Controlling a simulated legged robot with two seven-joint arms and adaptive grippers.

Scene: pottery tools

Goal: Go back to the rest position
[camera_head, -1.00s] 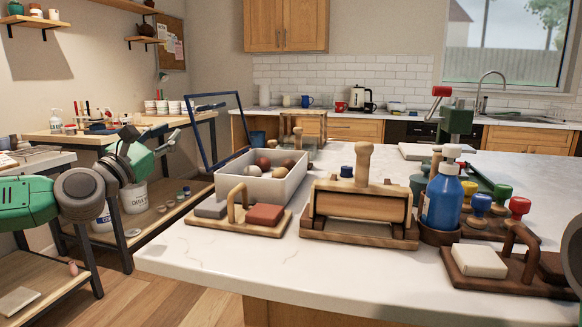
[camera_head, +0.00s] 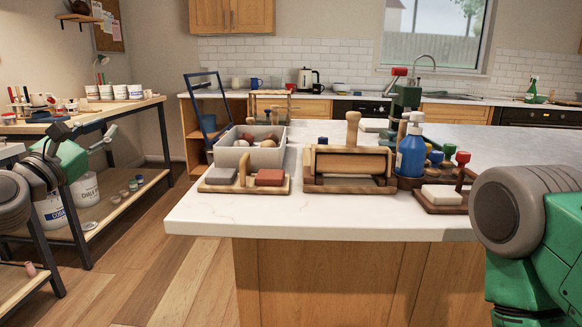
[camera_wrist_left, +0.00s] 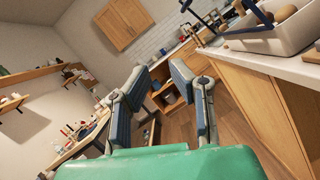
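My left gripper (camera_head: 58,138) is at the left of the head view, in front of the shelf bench and well clear of the island. In the left wrist view its two padded fingers (camera_wrist_left: 160,105) are spread apart with nothing between them. My right arm shows large at the lower right of the head view. Its gripper is out of the frame.
The white-topped island (camera_head: 230,218) carries a grey bin (camera_head: 238,157), a wooden slab roller (camera_head: 350,162), a blue pump bottle (camera_head: 411,152) and sponge holders. A workbench (camera_head: 90,112) with pots stands at left. Wooden floor (camera_head: 150,270) lies free between them.

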